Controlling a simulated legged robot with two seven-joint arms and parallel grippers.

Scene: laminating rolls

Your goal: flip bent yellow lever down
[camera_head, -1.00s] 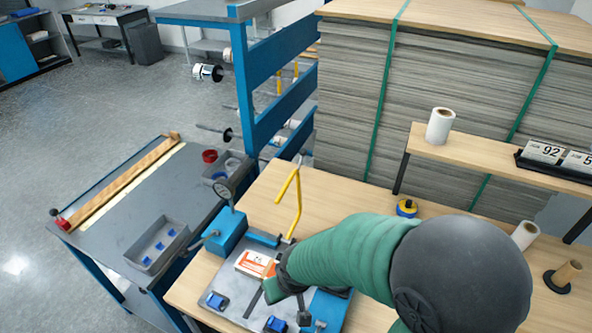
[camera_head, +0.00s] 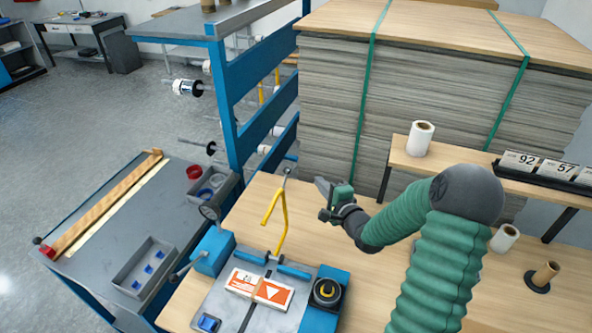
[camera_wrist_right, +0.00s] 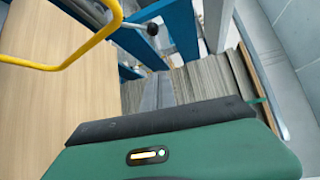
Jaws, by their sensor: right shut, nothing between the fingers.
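The bent yellow lever (camera_head: 275,222) stands up at the back of the laminating device (camera_head: 225,303), its upper part kinked and tipped with a dark knob. My right gripper (camera_head: 324,195) is shut and empty, just right of the lever's upper end and apart from it in the picture. In the right wrist view the yellow lever (camera_wrist_right: 75,58) crosses the upper left, with its knob (camera_wrist_right: 152,29) near the top middle, beyond the green gripper body. An orange and white card (camera_head: 260,288) lies on the device. My left gripper is out of view.
A stack of boards (camera_head: 440,100) and a small shelf (camera_head: 470,165) stand behind. A grey side bench (camera_head: 115,230) is at left. Table between lever and shelf is partly clear.

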